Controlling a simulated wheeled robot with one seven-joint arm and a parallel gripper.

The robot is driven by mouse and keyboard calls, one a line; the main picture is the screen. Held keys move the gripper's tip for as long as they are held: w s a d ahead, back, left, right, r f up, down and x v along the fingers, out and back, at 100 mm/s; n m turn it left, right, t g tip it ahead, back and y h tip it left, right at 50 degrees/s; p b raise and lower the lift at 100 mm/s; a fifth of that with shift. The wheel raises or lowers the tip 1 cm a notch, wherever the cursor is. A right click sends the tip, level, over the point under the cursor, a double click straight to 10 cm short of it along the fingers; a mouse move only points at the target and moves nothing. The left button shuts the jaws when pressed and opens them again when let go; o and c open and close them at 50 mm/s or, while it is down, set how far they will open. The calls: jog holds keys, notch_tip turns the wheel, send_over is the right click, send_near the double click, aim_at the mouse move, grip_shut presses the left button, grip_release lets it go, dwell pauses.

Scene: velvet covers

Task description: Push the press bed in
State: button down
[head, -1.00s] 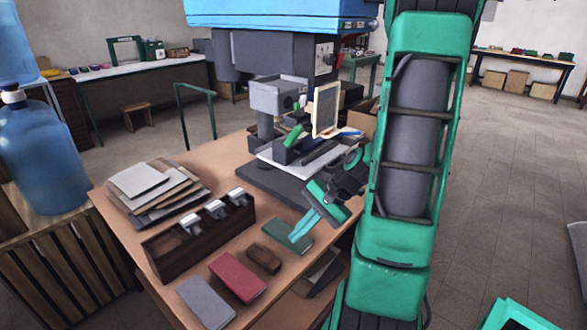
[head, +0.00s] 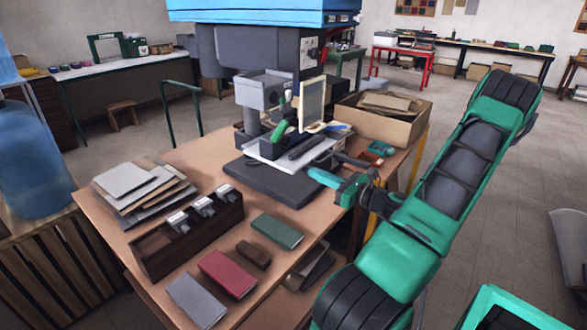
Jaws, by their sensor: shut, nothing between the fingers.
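The press stands on the wooden table in the head view, with a blue top and a dark base (head: 272,180). Its pale press bed (head: 262,160) lies above the base and sticks out toward the front left. A dark bar-like part and a cream-framed panel (head: 312,104) sit above the bed. My gripper (head: 318,174) is shut and empty, pointing left, just right of the base's front part. It looks apart from the bed, though the exact gap is hard to judge.
A dark tray with metal pieces (head: 165,255), stacked boards (head: 140,190), and green (head: 278,231), red (head: 227,275) and grey (head: 196,300) covers lie on the table. A blue bottle (head: 35,165) is at the left.

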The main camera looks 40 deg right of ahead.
aim_at(276, 157)
jog(key=w, duration=0.4)
jog(key=w+a, duration=0.1)
jog(key=w, duration=0.4)
jog(key=w+a, duration=0.1)
jog(key=w, duration=0.3)
jog(key=shift+w+a, duration=0.1)
jog(key=shift+w, duration=0.15)
jog(key=w, duration=0.4)
jog(key=shift+w+a, duration=0.15)
jog(key=shift+a, duration=0.2)
jog(key=shift+w+r, duration=0.1)
jog(key=shift+r, duration=0.2)
jog(key=shift+s, duration=0.2)
jog(key=s+d, duration=0.1)
jog(key=s, duration=0.9)
jog(key=shift+s+d+f, duration=0.3)
jog(key=shift+d+f, duration=0.05)
